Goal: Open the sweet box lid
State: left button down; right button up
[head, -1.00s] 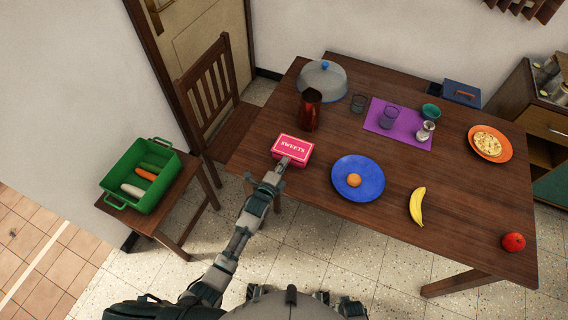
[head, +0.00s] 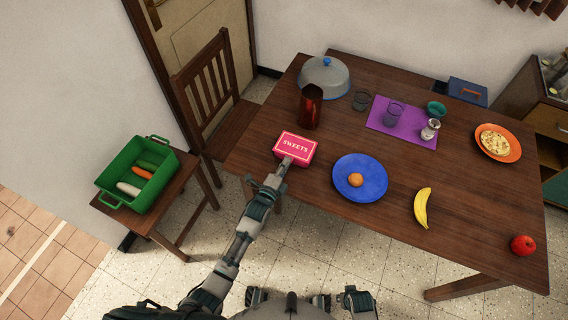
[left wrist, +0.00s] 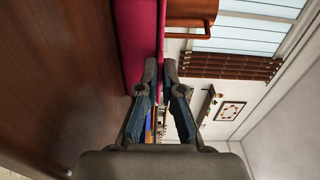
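The sweet box (head: 290,154) is a pink box marked SWEETS, near the table's left front edge. Its lid (head: 295,145) lies flat and looks closed. My left gripper (head: 287,162) is at the box's front side. In the left wrist view, my left gripper's fingertips (left wrist: 160,72) converge on a thin pink lip of the sweet box (left wrist: 137,40), one finger on each side of it. The fingertips look shut on this lid edge. A small part of my right arm shows at the bottom of the head view; its fingers cannot be made out.
A blue plate (head: 344,188) with an orange fruit stands right of the box. A dark red jug (head: 311,108) stands behind it. A banana (head: 421,208) and a red fruit (head: 523,245) lie further right. A chair (head: 222,95) stands at the left.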

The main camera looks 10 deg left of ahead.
pick_arm(q)
jog(key=c, duration=1.3)
grip_release()
jog(key=shift+d, duration=0.4)
jog(key=shift+s+a, duration=0.2)
jog(key=shift+a, duration=0.3)
jog(key=shift+v, duration=5.7)
jog(key=shift+d, duration=0.2)
